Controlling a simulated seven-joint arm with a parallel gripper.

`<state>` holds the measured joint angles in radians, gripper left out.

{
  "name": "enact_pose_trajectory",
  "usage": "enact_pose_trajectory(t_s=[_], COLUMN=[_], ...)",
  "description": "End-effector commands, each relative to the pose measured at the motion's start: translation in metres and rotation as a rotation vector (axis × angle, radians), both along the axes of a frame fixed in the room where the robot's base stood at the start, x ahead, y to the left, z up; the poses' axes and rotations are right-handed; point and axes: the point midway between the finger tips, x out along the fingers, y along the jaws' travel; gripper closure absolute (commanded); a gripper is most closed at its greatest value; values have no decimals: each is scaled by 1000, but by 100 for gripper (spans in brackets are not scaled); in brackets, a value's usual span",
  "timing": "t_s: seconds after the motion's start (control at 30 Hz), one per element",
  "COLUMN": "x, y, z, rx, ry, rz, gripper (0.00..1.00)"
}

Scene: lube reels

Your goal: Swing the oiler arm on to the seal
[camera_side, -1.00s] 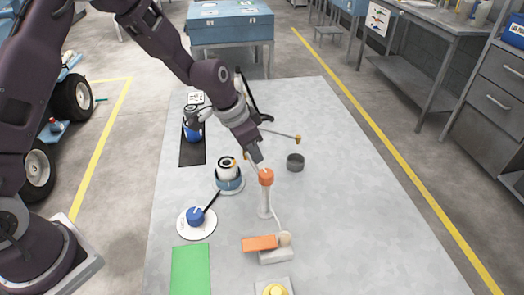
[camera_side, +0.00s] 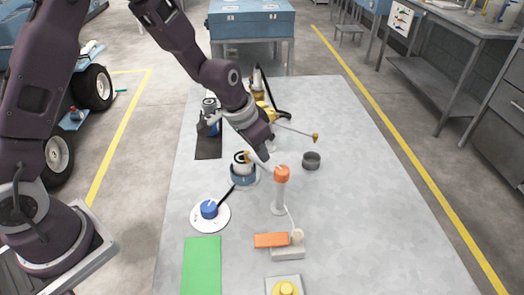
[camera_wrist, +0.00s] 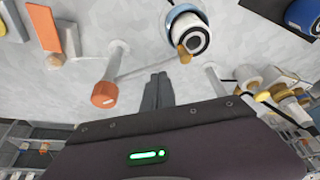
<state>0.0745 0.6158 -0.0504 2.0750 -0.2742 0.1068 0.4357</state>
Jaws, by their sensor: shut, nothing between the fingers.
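The oiler is a pale post with an orange knob (camera_side: 282,173); the knob also shows in the wrist view (camera_wrist: 104,94). Its thin pale oiler arm (camera_wrist: 148,68) runs to a brass tip (camera_wrist: 184,52). The tip overlaps the near edge of the seal, a black-and-white ringed part (camera_wrist: 190,38) on a blue base; I cannot tell whether they touch. The seal also shows in the side view (camera_side: 241,157). My gripper (camera_wrist: 158,78) has its dark fingers together and empty, beside the oiler arm. In the side view its fingertips are hard to make out.
A rod with a brass end (camera_side: 315,137) sticks out behind my gripper. A dark cup (camera_side: 311,160) stands right of the oiler. A blue knob on a white disc (camera_side: 209,209), a green mat (camera_side: 202,265) and an orange block (camera_side: 270,240) lie nearer. The table's right side is clear.

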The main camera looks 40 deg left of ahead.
Motion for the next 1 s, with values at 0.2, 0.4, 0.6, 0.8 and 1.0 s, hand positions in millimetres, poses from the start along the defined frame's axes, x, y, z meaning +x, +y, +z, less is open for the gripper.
enact_pose_trajectory(t_s=[0.2, 0.4, 0.6, 0.8, 1.0], x=[1, 35, 21, 8, -26], y=[0, -5, -3, -1, 9], z=[0, 7, 60, 95, 141], rx=[0, 1, 0, -1, -15], ry=[0, -5, -5, -3, -25], rz=[0, -1, -1, 0, 30], gripper=[100, 100, 100, 100, 100])
